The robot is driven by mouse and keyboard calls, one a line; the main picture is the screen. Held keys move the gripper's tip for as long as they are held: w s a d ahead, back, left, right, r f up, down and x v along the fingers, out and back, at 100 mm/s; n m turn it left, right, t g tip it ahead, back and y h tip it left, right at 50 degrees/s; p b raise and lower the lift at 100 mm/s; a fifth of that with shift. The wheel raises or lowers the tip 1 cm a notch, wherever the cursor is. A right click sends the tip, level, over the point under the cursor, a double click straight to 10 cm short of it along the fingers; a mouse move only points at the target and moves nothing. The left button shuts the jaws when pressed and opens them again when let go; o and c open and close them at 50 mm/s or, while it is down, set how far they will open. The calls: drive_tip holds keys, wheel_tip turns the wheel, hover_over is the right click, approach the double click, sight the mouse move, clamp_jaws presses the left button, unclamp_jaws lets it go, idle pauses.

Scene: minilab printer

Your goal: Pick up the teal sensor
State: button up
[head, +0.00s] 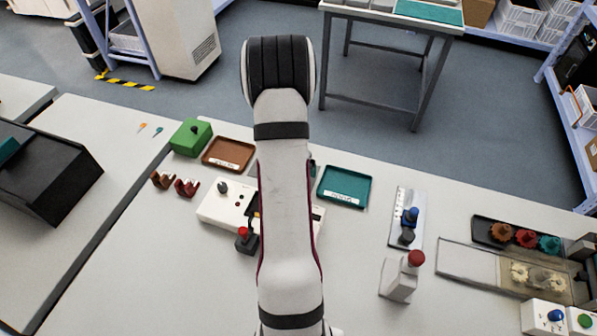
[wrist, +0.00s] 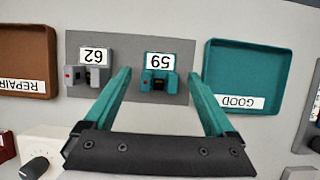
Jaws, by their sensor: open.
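The teal sensor (wrist: 159,83) sits on a grey plate (wrist: 130,52) in the wrist view, below a white number label. A grey sensor (wrist: 90,75) sits to its left on the same plate. My gripper (wrist: 160,76) is open, with its two teal fingers spread to the left and right of the teal sensor in the picture. Nothing is between the fingers in a grip, and I cannot tell how high the fingertips are above the plate. In the head view my own arm hides the gripper and most of the plate.
A teal tray marked GOOD (wrist: 285,70) lies right of the plate, and a brown tray marked REPAIR (wrist: 50,58) lies left. A white box with a knob (wrist: 50,142) stands nearer. In the head view, a green box (head: 190,138) stands left and a red-topped bottle (head: 400,278) right.

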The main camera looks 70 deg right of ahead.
drive_tip(key=shift+d+f, duration=0.25)
drive_tip(key=shift+f, duration=0.45)
drive_tip(key=shift+c, duration=0.3)
clamp_jaws()
drive_tip(key=shift+r, duration=0.15)
wheel_tip(320, 180, up, 4)
drive_tip(key=shift+f, duration=0.1)
drive_tip(key=s+a+r, duration=0.2)
drive_tip(key=s+r, duration=0.5)
drive_tip(key=s, duration=0.4)
drive_tip(key=shift+s+a, duration=0.2)
drive_tip(key=shift+a, duration=0.05)
